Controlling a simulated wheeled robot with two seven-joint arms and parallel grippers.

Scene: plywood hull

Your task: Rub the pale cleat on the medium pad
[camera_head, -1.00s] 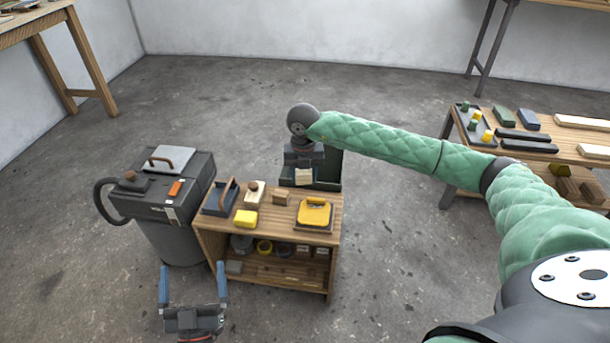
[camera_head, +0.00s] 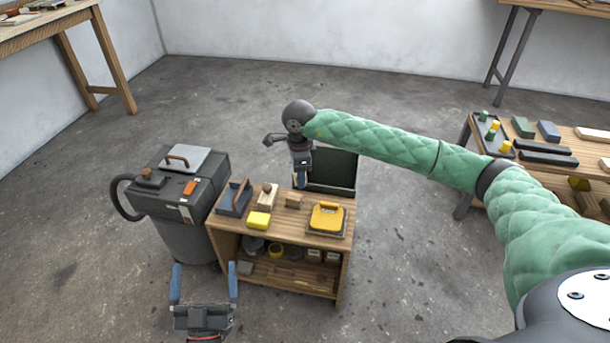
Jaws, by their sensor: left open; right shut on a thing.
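My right gripper (camera_head: 301,184) hangs above the back edge of the small wooden cart (camera_head: 215,240), in front of a dark green panel (camera_head: 333,170). It is shut, with a blue finger showing. The pale block it held a second ago, which looks like the pale cleat, is now hidden. On the cart top are a yellow-topped pad with a handle (camera_head: 326,218), a yellow block (camera_head: 258,220) and a dark tray-like sander (camera_head: 234,199). I cannot tell which is the medium pad. My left gripper (camera_head: 204,285) is open and empty, in front of the cart.
A wooden knobbed block (camera_head: 268,196) and a small wooden block (camera_head: 294,201) also stand on the cart top. A dark vacuum (camera_head: 180,215) with a hose stands left of the cart. A table with pads and bars (camera_head: 543,158) is at right. Open floor lies around.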

